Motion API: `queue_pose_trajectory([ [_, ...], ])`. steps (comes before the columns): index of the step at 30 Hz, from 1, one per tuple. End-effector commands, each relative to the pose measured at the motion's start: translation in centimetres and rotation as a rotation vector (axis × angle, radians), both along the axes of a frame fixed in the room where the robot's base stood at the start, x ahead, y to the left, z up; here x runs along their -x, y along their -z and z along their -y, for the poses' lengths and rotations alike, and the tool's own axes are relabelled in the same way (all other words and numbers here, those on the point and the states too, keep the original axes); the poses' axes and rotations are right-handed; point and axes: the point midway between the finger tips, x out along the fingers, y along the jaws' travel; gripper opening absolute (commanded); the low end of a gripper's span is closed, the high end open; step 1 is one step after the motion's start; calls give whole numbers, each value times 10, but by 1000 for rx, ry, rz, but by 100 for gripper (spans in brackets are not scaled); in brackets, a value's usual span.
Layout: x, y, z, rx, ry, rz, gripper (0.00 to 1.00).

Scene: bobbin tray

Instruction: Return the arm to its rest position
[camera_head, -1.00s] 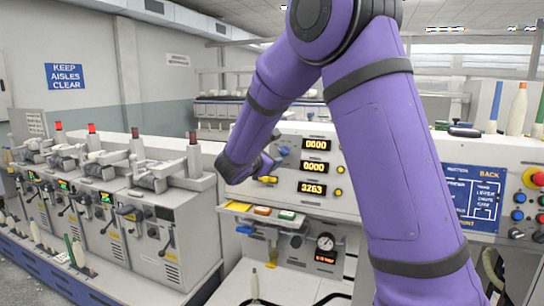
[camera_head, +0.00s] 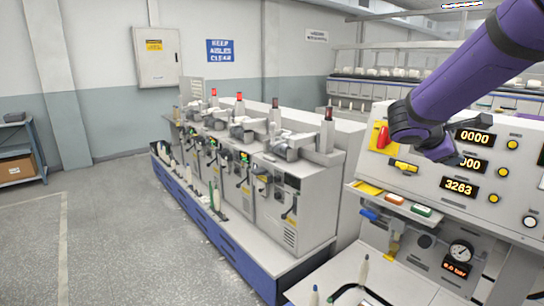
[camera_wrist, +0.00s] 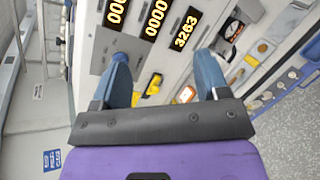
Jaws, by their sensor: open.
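My purple arm (camera_head: 465,80) comes in from the upper right of the head view. Its dark wrist end (camera_head: 415,125) is in front of the grey control panel (camera_head: 460,215), beside the number displays. The fingers are hard to make out there. In the wrist view my gripper (camera_wrist: 163,72) is open, with two blue fingers apart and nothing between them but the panel face beyond. The displays, one reading 3263 (camera_wrist: 184,33), show past the fingertips.
A red knob (camera_head: 382,137) and a yellow handle (camera_head: 403,166) sit close to the wrist. A row of spinning units (camera_head: 290,200) stands on a blue base to the left. A pressure gauge (camera_head: 460,252) is below the panel. The floor (camera_head: 110,235) at left is open.

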Motion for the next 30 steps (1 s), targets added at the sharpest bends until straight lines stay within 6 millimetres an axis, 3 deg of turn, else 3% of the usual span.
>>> queue_pose_trajectory([
  [3, 47, -6, 1, -175, 106, 76, 68],
  [8, 105, -7, -8, -413, 241, 176, 68],
  [18, 210, 0, -56, -926, 495, 391, 68],
  [24, 255, 4, -92, -1210, 617, 502, 68],
  [30, 278, 5, -116, -1387, 686, 563, 68],
])
